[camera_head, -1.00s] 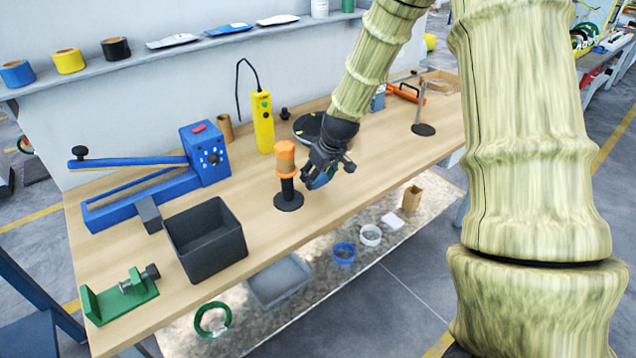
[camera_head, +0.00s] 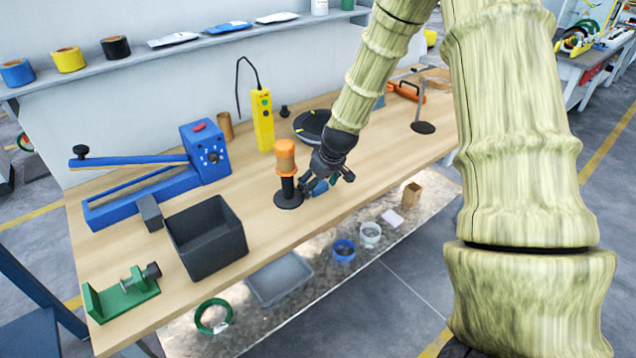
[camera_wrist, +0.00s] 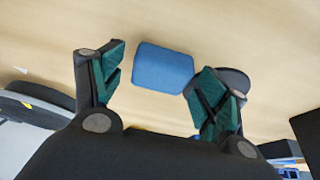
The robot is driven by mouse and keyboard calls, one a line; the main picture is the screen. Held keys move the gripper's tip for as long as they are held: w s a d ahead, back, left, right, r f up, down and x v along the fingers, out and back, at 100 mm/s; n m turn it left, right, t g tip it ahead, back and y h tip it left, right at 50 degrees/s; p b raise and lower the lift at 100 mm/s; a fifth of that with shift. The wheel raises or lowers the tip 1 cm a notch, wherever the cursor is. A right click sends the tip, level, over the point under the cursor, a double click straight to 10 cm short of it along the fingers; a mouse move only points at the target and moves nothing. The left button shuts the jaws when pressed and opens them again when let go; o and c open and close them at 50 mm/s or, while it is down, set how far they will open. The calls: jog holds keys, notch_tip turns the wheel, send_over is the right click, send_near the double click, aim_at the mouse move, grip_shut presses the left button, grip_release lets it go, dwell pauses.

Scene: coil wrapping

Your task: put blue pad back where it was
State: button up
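The blue pad (camera_wrist: 163,68) is a small rounded block on the wooden tabletop. In the wrist view it lies between and just beyond the fingertips of my gripper (camera_wrist: 155,72). The fingers with green inner pads are spread wide; the left one stands apart from the pad, and the right one is close to its edge, though I cannot tell if it touches. In the head view my gripper (camera_head: 326,188) is low at the bench's front edge, right of the orange-topped post, with a bit of blue pad (camera_head: 320,187) showing between the fingers.
The orange-topped post (camera_head: 286,160) on a dark round base stands close left of my gripper. A black round plate (camera_head: 311,124) and a yellow device (camera_head: 263,122) are behind. A dark open bin (camera_head: 207,238) stands further left.

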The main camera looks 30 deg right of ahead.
jog(key=b+v, duration=0.1)
jog(key=v, duration=1.1)
jog(key=shift+r, duration=0.2)
dwell(0.3)
